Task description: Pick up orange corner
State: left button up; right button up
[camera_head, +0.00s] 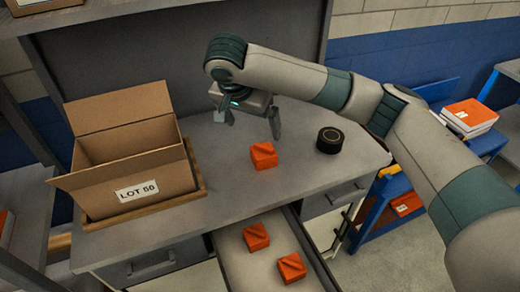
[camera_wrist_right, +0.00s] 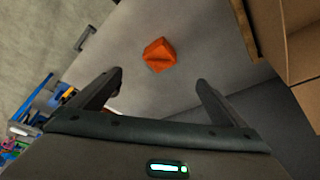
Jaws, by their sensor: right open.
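An orange corner (camera_head: 263,155) sits on the grey desk top, between the box and a black roll. It also shows in the right wrist view (camera_wrist_right: 159,55), beyond and roughly between my fingers. My right gripper (camera_head: 247,122) is open and empty, above and behind this corner in the head view. Its two fingers frame the lower part of the right wrist view (camera_wrist_right: 160,80). A second orange corner (camera_head: 256,237) and a third orange corner (camera_head: 291,267) lie in the open drawer below the desk top. My left gripper is not in view.
An open cardboard box (camera_head: 155,195) marked LOT 56 stands on a wooden tray (camera_head: 198,175) at the left. A black roll (camera_head: 330,140) lies right of the corner. The open drawer (camera_head: 232,268) juts out in front. A blue cart (camera_head: 375,215) stands at the right.

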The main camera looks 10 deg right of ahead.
jog(key=shift+s+r, duration=0.1)
jog(key=shift+s, duration=0.15)
jog(key=p, duration=0.2)
send_near(263, 151)
jog(key=x, duration=0.5)
jog(key=shift+s+a, duration=0.15)
jog(key=shift+w+d+f+p, duration=0.25)
jog(key=shift+f+p, duration=0.15)
jog(key=shift+p, duration=0.2)
jog(key=p+x, duration=0.1)
jog(key=x, duration=0.2)
jog(key=shift+w, duration=0.1)
jog(key=shift+w+d+f+p, duration=0.15)
jog(key=shift+f+p, duration=0.15)
jog(key=shift+f, duration=0.3)
